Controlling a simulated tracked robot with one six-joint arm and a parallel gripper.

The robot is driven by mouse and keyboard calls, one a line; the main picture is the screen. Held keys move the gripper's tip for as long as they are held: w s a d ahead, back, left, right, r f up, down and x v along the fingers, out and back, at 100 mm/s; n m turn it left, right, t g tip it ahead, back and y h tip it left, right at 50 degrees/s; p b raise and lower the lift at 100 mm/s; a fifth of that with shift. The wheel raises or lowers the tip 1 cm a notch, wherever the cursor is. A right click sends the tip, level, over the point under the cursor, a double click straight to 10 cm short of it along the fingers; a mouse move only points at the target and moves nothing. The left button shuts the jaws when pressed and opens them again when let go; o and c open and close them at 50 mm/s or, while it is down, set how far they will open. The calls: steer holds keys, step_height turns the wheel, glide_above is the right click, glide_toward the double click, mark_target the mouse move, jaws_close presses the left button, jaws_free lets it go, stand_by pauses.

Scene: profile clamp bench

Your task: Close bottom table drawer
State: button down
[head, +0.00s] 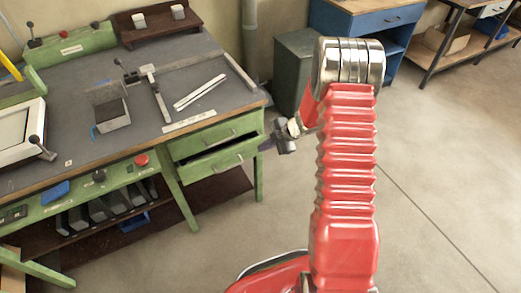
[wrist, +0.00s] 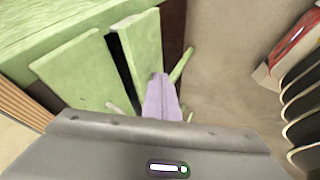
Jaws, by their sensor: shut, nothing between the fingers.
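The green table has two drawers at its right end. The top drawer (head: 200,136) looks flush. The bottom drawer (head: 222,165) stands out a little, with a dark gap above its front. In the wrist view, the bottom drawer front (wrist: 140,45) shows beside that gap, next to the top drawer front (wrist: 75,72). My gripper (head: 265,146) is just right of the bottom drawer front. Its pale purple fingers (wrist: 162,97) are together and empty, overlapping the edge of that front in the wrist view. I cannot tell whether they touch it.
The worktop (head: 190,95) holds a vise, metal bars and a ruler. A grey cabinet (head: 297,70) and a blue bench (head: 365,20) stand behind. A dark lower shelf (head: 215,188) is under the drawers. The floor (head: 440,160) at right is clear.

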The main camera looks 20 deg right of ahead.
steer(key=v, duration=0.7)
steer(key=shift+s+r, duration=0.2)
steer(key=shift+r, duration=0.05)
steer(key=w+d+r+m+t+h, duration=0.1)
steer(key=w+r+m+t+h, duration=0.15)
steer(key=r, duration=0.55)
steer(key=w+d+r+m+t+h, duration=0.1)
steer(key=w+r+m+t+h, duration=0.15)
steer(key=r, duration=0.45)
steer(key=s+d+r+m+h, duration=0.1)
steer(key=s+r+m+h, duration=0.3)
steer(key=r, duration=0.9)
steer(key=s+a+r+m+g, duration=0.1)
steer(key=s+a+r+m, duration=0.15)
steer(key=s, duration=0.35)
steer(key=s+a+r+m+g, duration=0.1)
steer(key=s+r+m, duration=0.1)
steer(key=s+m, duration=0.35)
steer(key=s+a+f+g+y, duration=0.1)
steer(key=s+a, duration=0.5)
steer(key=s, duration=0.3)
steer(key=s+a+f+m+g+y, duration=0.1)
steer(key=s+a+y, duration=0.1)
steer(key=s+a, duration=0.4)
steer(key=s, duration=0.4)
steer(key=shift+f+m+y, duration=0.3)
